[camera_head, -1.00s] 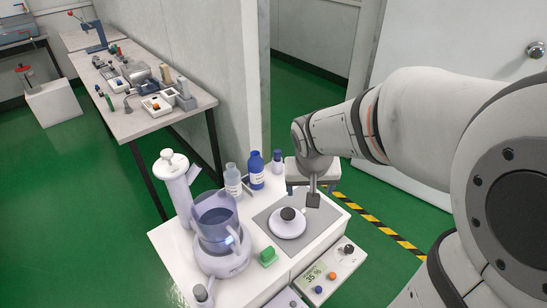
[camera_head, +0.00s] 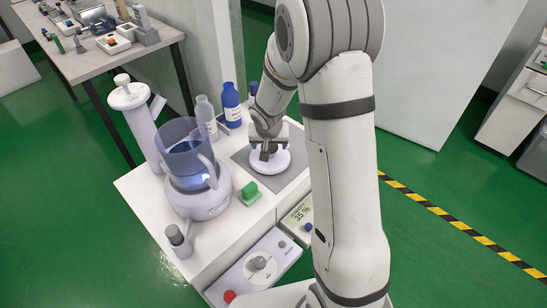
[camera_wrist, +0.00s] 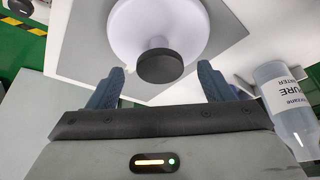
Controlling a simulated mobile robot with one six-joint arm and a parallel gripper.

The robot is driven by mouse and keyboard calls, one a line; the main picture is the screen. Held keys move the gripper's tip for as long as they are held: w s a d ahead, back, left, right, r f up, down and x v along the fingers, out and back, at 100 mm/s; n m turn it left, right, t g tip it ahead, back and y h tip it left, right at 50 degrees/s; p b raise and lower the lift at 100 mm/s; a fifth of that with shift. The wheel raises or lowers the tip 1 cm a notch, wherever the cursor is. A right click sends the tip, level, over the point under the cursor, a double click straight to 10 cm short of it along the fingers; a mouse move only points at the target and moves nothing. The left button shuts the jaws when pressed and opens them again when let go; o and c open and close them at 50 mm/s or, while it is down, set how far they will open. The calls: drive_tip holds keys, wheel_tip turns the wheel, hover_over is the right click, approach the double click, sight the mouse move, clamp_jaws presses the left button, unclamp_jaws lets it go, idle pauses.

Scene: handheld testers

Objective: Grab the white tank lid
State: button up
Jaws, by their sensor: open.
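The white tank lid (camera_head: 272,161) is a round white disc with a dark knob, lying on a grey mat on the white cart top. In the wrist view the lid (camera_wrist: 128,30) and its dark knob (camera_wrist: 160,66) are at the top centre. My gripper (camera_head: 266,150) is over the lid in the head view and partly hides the knob. In the wrist view my gripper (camera_wrist: 160,84) is open, its two blue-grey fingers spread on either side of the knob's line, with nothing between them that I can see held.
A clear tank (camera_head: 186,152) on a white base stands left of the lid. A white bottle (camera_head: 205,115) and a blue bottle (camera_head: 231,104) stand behind. A green block (camera_head: 250,192) lies in front of the lid. The grey mat (camera_head: 290,176) has bare room around the lid.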

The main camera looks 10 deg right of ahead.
sight(270, 146)
drive_tip(key=b+x, duration=0.1)
drive_tip(key=x, duration=0.3)
drive_tip(key=shift+w, duration=0.2)
drive_tip(key=c, duration=1)
